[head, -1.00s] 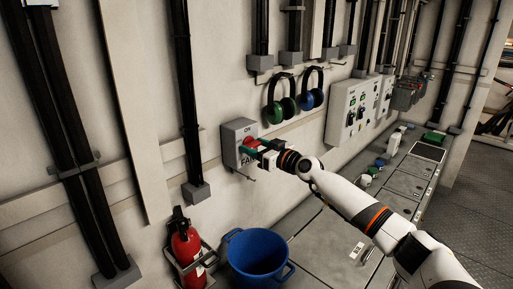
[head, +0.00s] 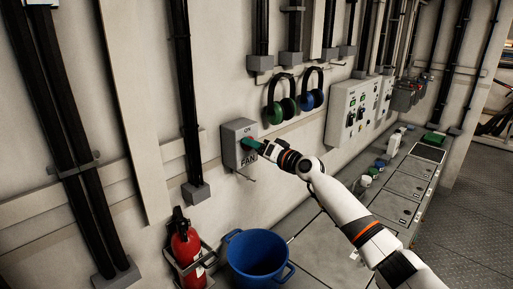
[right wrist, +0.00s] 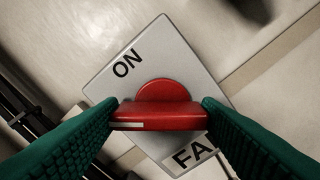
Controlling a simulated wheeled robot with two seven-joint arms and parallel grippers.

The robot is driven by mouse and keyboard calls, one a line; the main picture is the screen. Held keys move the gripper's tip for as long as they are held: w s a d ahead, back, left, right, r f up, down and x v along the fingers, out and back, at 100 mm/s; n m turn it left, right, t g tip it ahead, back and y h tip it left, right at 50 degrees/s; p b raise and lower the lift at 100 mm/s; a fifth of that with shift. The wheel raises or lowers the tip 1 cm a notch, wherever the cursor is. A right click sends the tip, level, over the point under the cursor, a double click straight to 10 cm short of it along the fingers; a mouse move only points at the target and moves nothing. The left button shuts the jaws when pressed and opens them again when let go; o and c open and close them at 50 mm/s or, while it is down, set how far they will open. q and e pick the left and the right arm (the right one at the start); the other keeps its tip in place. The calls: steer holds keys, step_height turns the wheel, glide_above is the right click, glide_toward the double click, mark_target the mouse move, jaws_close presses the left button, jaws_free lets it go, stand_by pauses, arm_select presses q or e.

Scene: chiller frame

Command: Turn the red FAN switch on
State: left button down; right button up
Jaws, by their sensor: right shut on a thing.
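The red FAN switch (head: 246,142) is a rotary knob on a grey box (head: 238,128) fixed to the wall. The box is marked ON above and FAN below. In the right wrist view the red knob (right wrist: 158,117) has a wide bar handle. In the head view the fingers partly hide the knob. My left gripper is not in view.
Green ear defenders (head: 280,101) and blue ones (head: 312,92) hang right of the box. A grey control panel (head: 352,112) is further right. A blue bucket (head: 257,262) and a red fire extinguisher (head: 186,249) stand below.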

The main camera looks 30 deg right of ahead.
steer(key=m+p, duration=0.3)
steer(key=m, duration=0.7)
steer(key=shift+d, duration=0.1)
stand_by(0.4)
steer(key=o, duration=1)
